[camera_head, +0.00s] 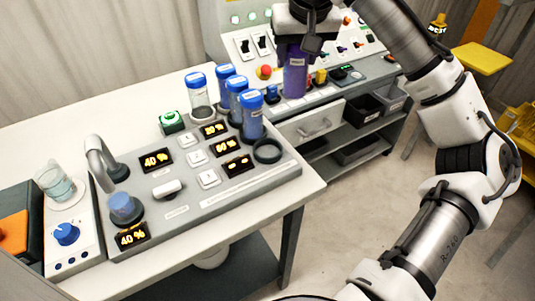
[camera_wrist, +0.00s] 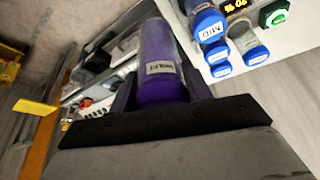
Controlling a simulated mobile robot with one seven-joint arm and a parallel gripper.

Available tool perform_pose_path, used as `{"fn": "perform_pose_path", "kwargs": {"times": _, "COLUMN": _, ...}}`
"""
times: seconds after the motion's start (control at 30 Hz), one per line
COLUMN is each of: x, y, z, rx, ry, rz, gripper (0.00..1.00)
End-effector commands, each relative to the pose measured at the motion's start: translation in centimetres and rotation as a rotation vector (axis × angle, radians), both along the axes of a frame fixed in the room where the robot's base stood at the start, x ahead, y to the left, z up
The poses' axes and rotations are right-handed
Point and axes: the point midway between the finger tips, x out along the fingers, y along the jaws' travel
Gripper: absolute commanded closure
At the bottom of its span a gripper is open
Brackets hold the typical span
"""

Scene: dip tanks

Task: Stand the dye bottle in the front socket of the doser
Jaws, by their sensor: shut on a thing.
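A purple dye bottle (camera_head: 295,78) with a small label hangs upright in my gripper (camera_head: 297,42), beyond and above the right end of the doser (camera_head: 284,169). The bottle also shows in the wrist view (camera_wrist: 160,60), between the fingers. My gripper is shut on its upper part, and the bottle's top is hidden. The doser is a grey panel with several blue-capped bottles (camera_head: 252,118) standing in a row. An empty dark ring socket (camera_head: 267,151) is at the near end of that row. The held bottle is apart from the doser.
The doser sits on a white table (camera_head: 308,185). A tap (camera_head: 97,160), a glass beaker (camera_head: 55,185) and lit percentage displays are to the left. A control console (camera_head: 240,40) stands behind, with a drawer (camera_head: 312,122) and dark bins (camera_head: 362,108) below it.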

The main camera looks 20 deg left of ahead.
Motion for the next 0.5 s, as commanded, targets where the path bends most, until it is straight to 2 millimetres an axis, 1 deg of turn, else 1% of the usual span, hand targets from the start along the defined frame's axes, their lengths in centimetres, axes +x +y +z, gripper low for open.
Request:
{"fn": "perform_pose_path", "kwargs": {"times": 0.03, "x": -1.5, "y": 1.2, "z": 1.8, "rx": 0.0, "ry": -0.006, "rz": 0.045, "gripper": 0.81}}
{"fn": "perform_pose_path", "kwargs": {"times": 0.1, "x": -3.3, "y": 2.3, "z": 3.7, "rx": 0.001, "ry": -0.004, "rz": 0.098, "gripper": 0.81}}
{"fn": "perform_pose_path", "kwargs": {"times": 0.2, "x": -5.2, "y": 3.2, "z": 5.5, "rx": 0.0, "ry": -0.002, "rz": 0.152, "gripper": 0.81}}
{"fn": "perform_pose_path", "kwargs": {"times": 0.27, "x": -5.9, "y": 3.5, "z": 6.2, "rx": 0.001, "ry": -0.001, "rz": 0.173, "gripper": 0.81}}
{"fn": "perform_pose_path", "kwargs": {"times": 0.37, "x": -6.5, "y": 3.7, "z": 6.1, "rx": 0.0, "ry": 0.002, "rz": 0.191, "gripper": 0.81}}
{"fn": "perform_pose_path", "kwargs": {"times": 0.47, "x": -6.6, "y": 3.7, "z": 4.4, "rx": 0.001, "ry": 0.004, "rz": 0.194, "gripper": 0.81}}
{"fn": "perform_pose_path", "kwargs": {"times": 0.5, "x": -6.6, "y": 3.7, "z": 3.4, "rx": 0.003, "ry": 0.006, "rz": 0.194, "gripper": 0.81}}
